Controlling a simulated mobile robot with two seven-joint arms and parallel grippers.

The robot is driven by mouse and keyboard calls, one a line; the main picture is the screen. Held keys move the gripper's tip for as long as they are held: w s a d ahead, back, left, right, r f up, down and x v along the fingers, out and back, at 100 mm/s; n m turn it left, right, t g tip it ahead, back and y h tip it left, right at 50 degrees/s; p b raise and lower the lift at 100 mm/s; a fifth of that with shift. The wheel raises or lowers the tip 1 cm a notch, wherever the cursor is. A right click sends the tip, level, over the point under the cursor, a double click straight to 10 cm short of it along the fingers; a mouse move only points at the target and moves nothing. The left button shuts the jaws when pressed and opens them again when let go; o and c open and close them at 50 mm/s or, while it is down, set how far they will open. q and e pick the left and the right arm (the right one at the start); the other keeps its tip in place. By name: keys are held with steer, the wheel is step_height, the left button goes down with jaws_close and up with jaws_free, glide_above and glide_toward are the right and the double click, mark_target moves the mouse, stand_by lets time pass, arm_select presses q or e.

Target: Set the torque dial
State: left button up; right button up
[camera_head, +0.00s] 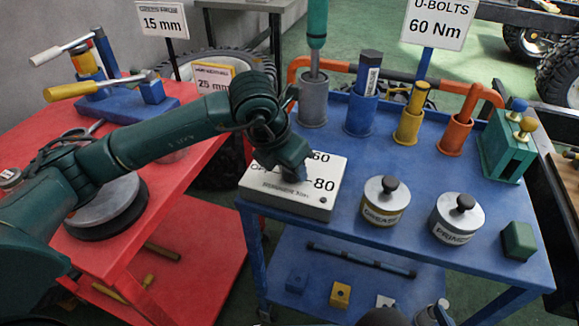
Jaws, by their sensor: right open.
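The torque tester (285,201) is a pale box with a printed top on the blue cart. The numbers 60 and 80 show on its top. A sign (436,25) behind the cart reads "U-BOLTS 60 Nm".
On the blue cart (345,240) stand GREASE (386,203) and PRIMER (457,219) tins, coloured holders with tools, and a green block (519,240). An orange pipe (400,76) runs behind the holders.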

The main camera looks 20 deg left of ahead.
steer(key=shift+s+f, duration=0.15)
steer(key=shift+s, duration=0.1)
arm_select(q)
steer(key=o, duration=1)
arm_select(e)
steer(key=shift+w, duration=0.15)
arm_select(q)
steer(key=shift+r, duration=0.1)
steer(key=shift+s+r, duration=0.15)
steer(key=shift+r, duration=0.1)
steer(key=v, duration=1.2)
steer(key=shift+r+p, duration=0.25)
steer(key=shift+p, duration=0.05)
arm_select(e)
steer(key=shift+a+f+g, duration=0.1)
steer(key=shift+f+g, duration=0.1)
steer(key=shift+g, duration=0.1)
